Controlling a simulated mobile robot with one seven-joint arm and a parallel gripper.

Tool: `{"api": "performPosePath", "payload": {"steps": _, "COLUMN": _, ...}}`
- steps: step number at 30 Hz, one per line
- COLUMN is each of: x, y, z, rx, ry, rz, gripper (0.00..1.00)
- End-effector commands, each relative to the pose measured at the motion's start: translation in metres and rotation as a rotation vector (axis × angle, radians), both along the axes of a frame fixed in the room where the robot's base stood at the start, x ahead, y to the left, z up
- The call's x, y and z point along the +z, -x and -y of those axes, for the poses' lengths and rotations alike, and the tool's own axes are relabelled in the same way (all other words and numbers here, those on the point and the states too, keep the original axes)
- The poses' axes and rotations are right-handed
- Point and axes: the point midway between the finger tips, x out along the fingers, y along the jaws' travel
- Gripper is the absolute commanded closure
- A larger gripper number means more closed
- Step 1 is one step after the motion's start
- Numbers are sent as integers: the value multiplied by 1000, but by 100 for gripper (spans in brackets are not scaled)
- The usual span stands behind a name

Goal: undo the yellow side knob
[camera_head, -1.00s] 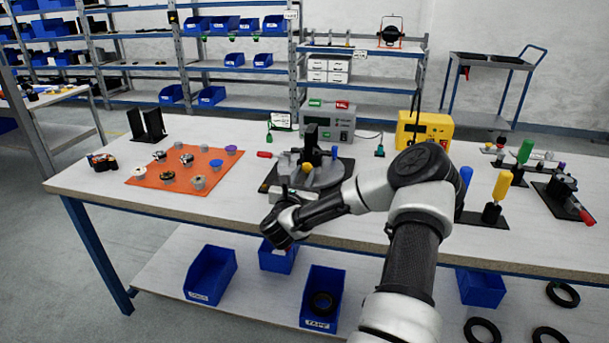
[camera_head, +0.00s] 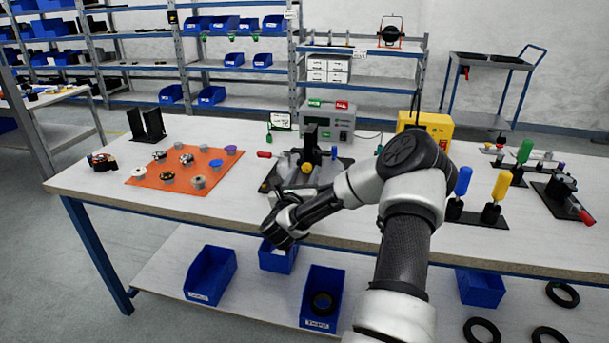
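A small yellow knob (camera_head: 307,167) shows low on the dark upright part of a grey fixture (camera_head: 328,172) on the workbench. The fixture stands on a black base plate near the bench's middle. My gripper (camera_head: 284,196) is at the front edge of that plate, in front and to the left of the knob. It appears apart from the knob. The fingers are small and partly hidden by my wrist, so I cannot tell whether they are open or shut. My forearm covers the fixture's front right side.
A red-tipped handle (camera_head: 264,154) sticks out left of the fixture. An orange mat (camera_head: 150,180) with several knobs lies to the left. A grey box (camera_head: 340,122) and a yellow box (camera_head: 438,124) stand behind. Upright blue (camera_head: 463,181) and yellow handles (camera_head: 501,186) stand to the right.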

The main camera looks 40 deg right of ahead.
Motion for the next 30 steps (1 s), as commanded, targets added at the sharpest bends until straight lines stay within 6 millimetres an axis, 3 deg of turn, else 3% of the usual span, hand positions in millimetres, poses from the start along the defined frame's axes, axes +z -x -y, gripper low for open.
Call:
{"api": "performPosePath", "payload": {"steps": 7, "x": 0, "y": 3, "z": -3, "rx": 0, "ry": 0, "rz": 0, "gripper": 57}}
{"api": "performPosePath", "payload": {"steps": 11, "x": 1, "y": 14, "z": -17, "rx": 2, "ry": -1, "rz": -1, "gripper": 57}}
{"api": "performPosePath", "payload": {"steps": 24, "x": 0, "y": 82, "z": -98, "rx": 4, "ry": -3, "rz": -3, "gripper": 57}}
{"api": "performPosePath", "payload": {"steps": 30, "x": 0, "y": 104, "z": -123, "rx": 3, "ry": -2, "rz": -2, "gripper": 57}}
